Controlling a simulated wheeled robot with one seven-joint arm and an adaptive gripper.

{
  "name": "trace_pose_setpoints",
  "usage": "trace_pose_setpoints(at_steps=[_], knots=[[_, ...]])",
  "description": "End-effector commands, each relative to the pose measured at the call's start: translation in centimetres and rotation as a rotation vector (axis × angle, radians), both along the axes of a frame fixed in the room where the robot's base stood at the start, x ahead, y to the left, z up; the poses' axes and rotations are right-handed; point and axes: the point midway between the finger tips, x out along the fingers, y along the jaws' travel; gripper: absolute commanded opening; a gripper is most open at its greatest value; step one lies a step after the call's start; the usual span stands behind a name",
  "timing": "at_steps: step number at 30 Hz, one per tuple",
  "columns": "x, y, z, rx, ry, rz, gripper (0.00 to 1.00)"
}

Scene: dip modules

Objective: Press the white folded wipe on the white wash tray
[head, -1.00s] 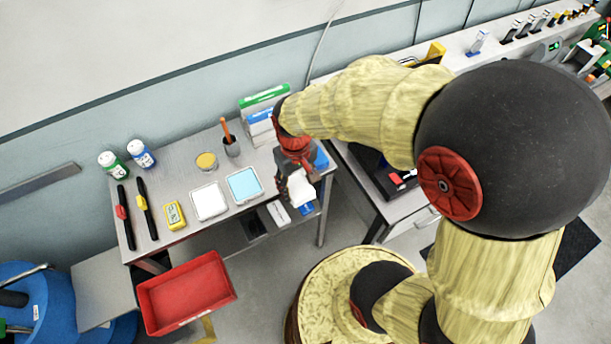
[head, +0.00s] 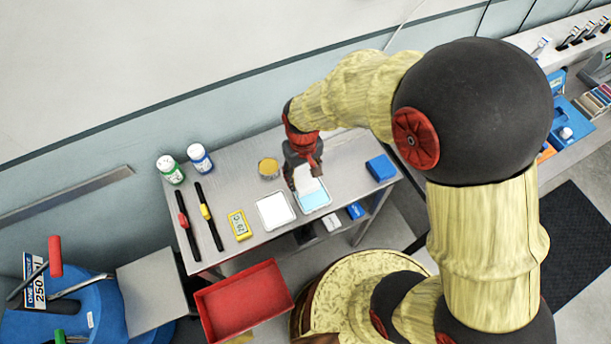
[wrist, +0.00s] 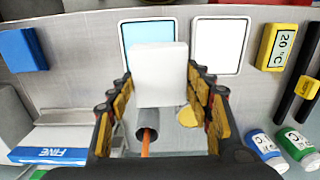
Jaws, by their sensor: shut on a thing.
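The white folded wipe (wrist: 160,72) is between the two fingers of my gripper (wrist: 160,82) in the wrist view. In the head view my gripper (head: 305,175) holds the wipe (head: 309,185) over the back part of the light-blue tray (head: 314,204). The white wash tray (head: 275,210) lies flat on the bench just left of the blue tray. In the wrist view the white tray (wrist: 219,46) is right of the wipe, and the blue tray (wrist: 147,31) is partly hidden behind it. The wipe appears apart from the white tray.
A round yellow tin (head: 268,168) is behind the white tray. A blue box (head: 380,167) is at the right. A pencil cup (wrist: 147,125) shows in the wrist view.

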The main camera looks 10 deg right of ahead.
Motion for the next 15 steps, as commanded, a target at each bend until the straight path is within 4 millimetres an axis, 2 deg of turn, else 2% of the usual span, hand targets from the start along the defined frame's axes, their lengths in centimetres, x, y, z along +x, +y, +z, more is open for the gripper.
trace_pose_setpoints(at_steps=[15], knots=[[0.0, 0.0, -4.9, 0.000, 0.000, 0.000, 0.30]])
